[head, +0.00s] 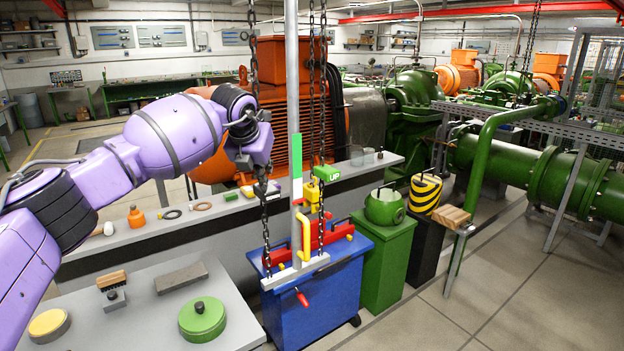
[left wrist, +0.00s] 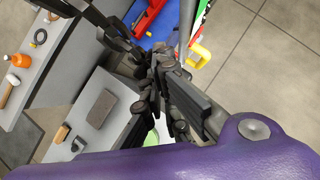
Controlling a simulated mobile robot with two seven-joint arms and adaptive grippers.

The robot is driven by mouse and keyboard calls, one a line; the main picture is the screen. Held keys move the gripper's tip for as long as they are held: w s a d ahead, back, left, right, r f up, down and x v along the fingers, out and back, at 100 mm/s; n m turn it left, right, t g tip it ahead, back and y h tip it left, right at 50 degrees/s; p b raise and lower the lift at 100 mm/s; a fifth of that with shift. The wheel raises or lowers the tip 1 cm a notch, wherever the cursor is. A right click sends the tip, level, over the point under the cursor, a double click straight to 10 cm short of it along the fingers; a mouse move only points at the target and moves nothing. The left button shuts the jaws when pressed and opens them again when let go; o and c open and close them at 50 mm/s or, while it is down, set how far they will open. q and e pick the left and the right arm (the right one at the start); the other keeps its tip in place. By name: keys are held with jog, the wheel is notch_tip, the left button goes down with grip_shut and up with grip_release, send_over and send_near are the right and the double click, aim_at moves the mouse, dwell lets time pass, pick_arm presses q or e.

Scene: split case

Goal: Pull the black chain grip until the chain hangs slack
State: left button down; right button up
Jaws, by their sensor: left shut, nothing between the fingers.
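Black chains hang from above in the head view. The left chain (head: 252,62) runs down behind my left gripper (head: 263,187) and shows again below it (head: 266,238). Two more chains (head: 322,75) hang to the right, beside a grey post with a green, white and red strip. A green UP tag (head: 327,173) and a yellow block (head: 312,190) sit by them. My left gripper is shut and empty, close to the left chain. In the left wrist view the chain (left wrist: 108,28) passes beside the closed fingers (left wrist: 158,62). I cannot clearly pick out the black grip from the dark fingers.
A grey table (head: 150,325) and a bench with small parts lie left. Open floor is at the right.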

pick_arm(q)
notch_tip(320, 180, up, 7)
pick_arm(e)
jog(key=shift+s+f, duration=0.1)
jog(key=shift+s, duration=0.2)
dwell(0.4)
jog(key=shift+w, duration=0.15)
jog(key=shift+w, duration=0.1)
jog(key=shift+c, duration=0.7)
jog(key=shift+w+r, duration=0.25)
jog(key=shift+w, duration=0.05)
grip_shut()
jog(key=shift+s+f, duration=0.1)
jog(key=shift+s, duration=0.05)
jog(key=shift+s+f, duration=0.15)
jog(key=shift+s, duration=0.2)
